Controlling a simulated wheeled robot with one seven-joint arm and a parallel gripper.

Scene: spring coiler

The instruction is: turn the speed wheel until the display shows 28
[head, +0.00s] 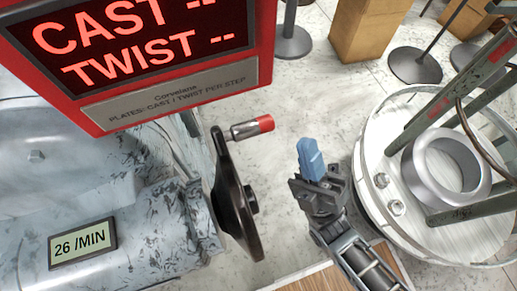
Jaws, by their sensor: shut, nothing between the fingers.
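The speed wheel (236,200) is a dark handwheel seen nearly edge-on, on the right side of the grey machine. Its crank handle (251,128) has a metal shaft and a red tip, and sticks out to the right from the top of the wheel. The small display (83,243) on the machine reads "26 /MIN". My gripper (311,159), with blue fingertips, is shut and empty. It is to the right of the wheel and handle, apart from both in the picture.
A red sign box (262,45) above the machine shows "CAST --" and "TWIST --". A round white stand (375,205) with green bars and a metal ring (416,163) is at right. Wooden boxes (365,28) and a post base (292,42) stand behind. Pale floor lies between.

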